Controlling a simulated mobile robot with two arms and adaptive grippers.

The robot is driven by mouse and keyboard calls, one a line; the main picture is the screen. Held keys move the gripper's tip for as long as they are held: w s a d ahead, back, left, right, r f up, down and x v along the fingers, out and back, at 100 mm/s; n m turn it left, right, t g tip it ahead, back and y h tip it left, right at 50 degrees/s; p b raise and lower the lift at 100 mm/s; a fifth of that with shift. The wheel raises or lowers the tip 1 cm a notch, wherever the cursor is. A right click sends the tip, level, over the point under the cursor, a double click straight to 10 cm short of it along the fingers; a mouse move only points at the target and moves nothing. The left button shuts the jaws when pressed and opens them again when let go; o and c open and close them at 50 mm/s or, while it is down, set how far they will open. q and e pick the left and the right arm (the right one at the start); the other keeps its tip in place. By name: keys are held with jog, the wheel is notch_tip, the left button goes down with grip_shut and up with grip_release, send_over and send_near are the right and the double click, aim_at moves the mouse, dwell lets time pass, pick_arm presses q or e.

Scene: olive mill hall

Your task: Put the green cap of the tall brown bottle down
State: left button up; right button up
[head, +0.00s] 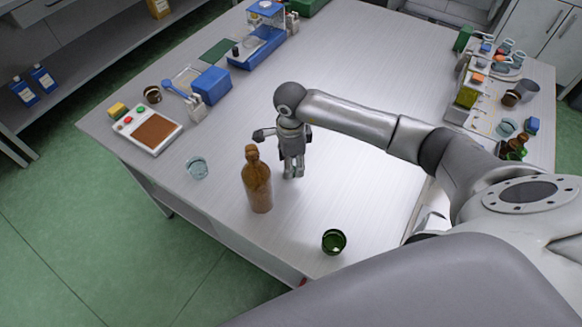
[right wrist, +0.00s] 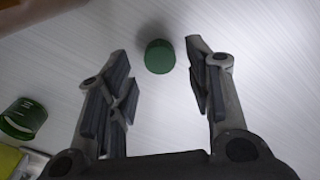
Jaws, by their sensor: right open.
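The tall brown bottle (head: 257,187) stands upright on the table, with no green cap on its top; a brown edge of it shows at the upper left of the right wrist view (right wrist: 40,12). My right gripper (head: 293,174) points down just right of the bottle. In the right wrist view the right gripper (right wrist: 157,52) is open, with its fingers wide apart. The green cap (right wrist: 160,57) lies between the fingertips, clear of both, and appears to be on the table. In the head view the cap is hidden by the gripper. My left gripper is not in view.
A dark green cup (head: 334,241) stands near the front edge; it also shows in the right wrist view (right wrist: 22,118). A clear glass (head: 197,168) is left of the bottle. A scale (head: 153,132) and blue boxes (head: 212,84) line the left side. The table's middle is clear.

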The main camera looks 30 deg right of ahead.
notch_tip(320, 180, up, 9)
jog(key=b, duration=0.1)
jog(key=shift+b, duration=0.4)
jog(key=shift+r, duration=0.1)
